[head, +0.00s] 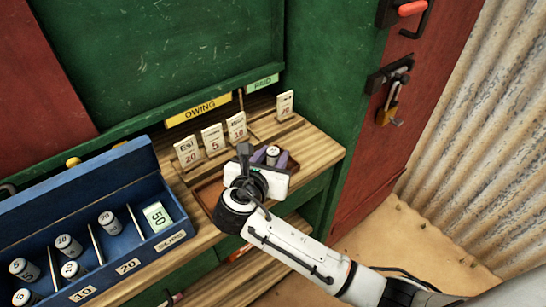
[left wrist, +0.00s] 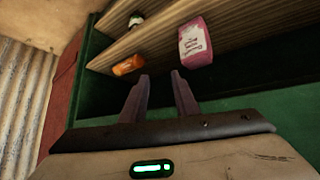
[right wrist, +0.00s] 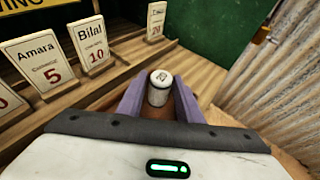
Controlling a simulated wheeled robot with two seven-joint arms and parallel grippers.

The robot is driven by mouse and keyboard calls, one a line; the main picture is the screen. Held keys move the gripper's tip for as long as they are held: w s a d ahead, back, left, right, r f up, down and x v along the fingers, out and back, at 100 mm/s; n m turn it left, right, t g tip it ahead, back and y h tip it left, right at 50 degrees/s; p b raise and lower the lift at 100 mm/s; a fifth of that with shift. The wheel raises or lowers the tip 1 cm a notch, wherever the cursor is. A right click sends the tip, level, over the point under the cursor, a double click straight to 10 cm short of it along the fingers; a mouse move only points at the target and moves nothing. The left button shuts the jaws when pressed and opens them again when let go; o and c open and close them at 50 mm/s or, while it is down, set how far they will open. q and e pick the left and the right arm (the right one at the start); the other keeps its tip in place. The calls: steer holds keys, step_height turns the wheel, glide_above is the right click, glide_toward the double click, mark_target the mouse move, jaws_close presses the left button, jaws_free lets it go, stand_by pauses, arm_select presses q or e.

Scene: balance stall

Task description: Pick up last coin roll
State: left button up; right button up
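One white coin roll (head: 272,152) with a dark marking on its top stands upright at the brown tray (head: 207,193) on the counter. My right gripper (right wrist: 160,85) is at this roll, with a purple finger on either side of it; the fingers look open, and I see no clear grip. The roll also shows in the right wrist view (right wrist: 159,92); its lower part is hidden. Several other rolls (head: 68,245) stand in the blue box (head: 150,165) at the left. My left gripper (left wrist: 159,78) is open and empty, away from the counter top, outside the head view.
Three number cards (head: 212,138) stand under the yellow OWING label (head: 197,110). Another card (head: 285,104) stands near the green PAID label (head: 262,83). A slip marked 50 (head: 157,216) is in the box. The left wrist view shows shelves with a pink packet (left wrist: 195,41) and orange item (left wrist: 128,65).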

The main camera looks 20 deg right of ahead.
jaws_close()
